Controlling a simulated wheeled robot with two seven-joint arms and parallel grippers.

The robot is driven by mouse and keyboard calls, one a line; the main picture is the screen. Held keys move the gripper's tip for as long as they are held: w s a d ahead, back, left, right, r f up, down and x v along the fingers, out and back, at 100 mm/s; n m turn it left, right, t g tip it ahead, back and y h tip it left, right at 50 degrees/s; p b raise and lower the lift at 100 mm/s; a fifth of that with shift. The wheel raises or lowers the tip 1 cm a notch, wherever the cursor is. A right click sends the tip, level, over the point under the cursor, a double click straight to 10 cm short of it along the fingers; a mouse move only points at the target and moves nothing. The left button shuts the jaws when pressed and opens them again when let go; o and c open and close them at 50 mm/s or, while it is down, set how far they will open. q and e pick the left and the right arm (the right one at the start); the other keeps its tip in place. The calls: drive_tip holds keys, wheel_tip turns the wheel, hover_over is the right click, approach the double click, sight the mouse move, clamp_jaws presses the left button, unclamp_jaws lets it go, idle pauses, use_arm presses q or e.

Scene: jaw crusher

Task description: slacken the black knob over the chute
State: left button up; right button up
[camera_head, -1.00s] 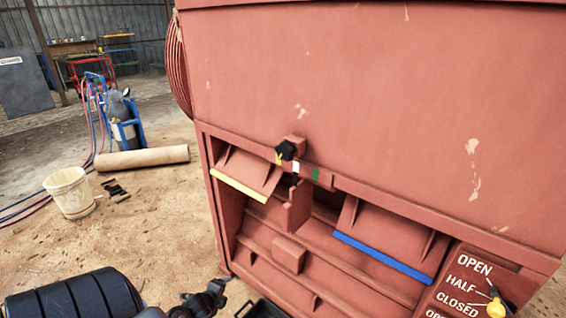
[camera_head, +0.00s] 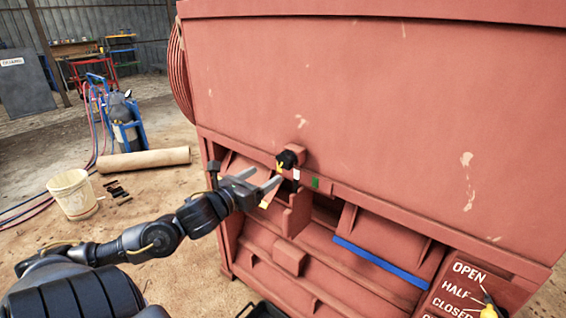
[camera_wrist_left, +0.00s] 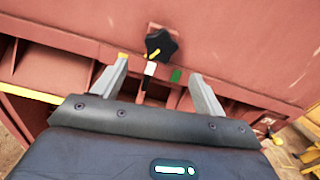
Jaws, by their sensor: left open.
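The black knob (camera_head: 287,159) sits on a small red block on the front of the red crusher, above the chute opening. It has a yellow pointer mark, and yellow, white and green marks lie below it. In the left wrist view the knob (camera_wrist_left: 160,45) is star-shaped and lies ahead of and between the fingertips. My left gripper (camera_head: 262,180) is open and empty, just left of and below the knob, with its fingers pointing at it. It also shows in the left wrist view (camera_wrist_left: 157,75). The fingers do not appear to touch the knob. My right gripper is not in view.
A yellow-edged flap (camera_wrist_left: 30,93) and a blue-edged flap (camera_head: 380,262) flank the chute. A panel marked OPEN, HALF, CLOSED (camera_head: 462,290) with a yellow-tipped lever stands at lower right.

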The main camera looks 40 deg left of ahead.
sight(283, 164)
use_arm(q)
drive_tip(key=w+p, duration=0.1)
drive_tip(key=w, duration=0.3)
drive_tip(key=w+p, duration=0.1)
drive_tip(key=w, duration=0.3)
drive_tip(key=shift+w+a+r+p, duration=0.15)
drive_tip(key=shift+w+p, duration=0.05)
drive_tip(key=shift+p, duration=0.15)
drive_tip(key=shift+w, duration=0.75)
drive_tip(key=shift+c, duration=0.9)
drive_tip(key=c, duration=0.8)
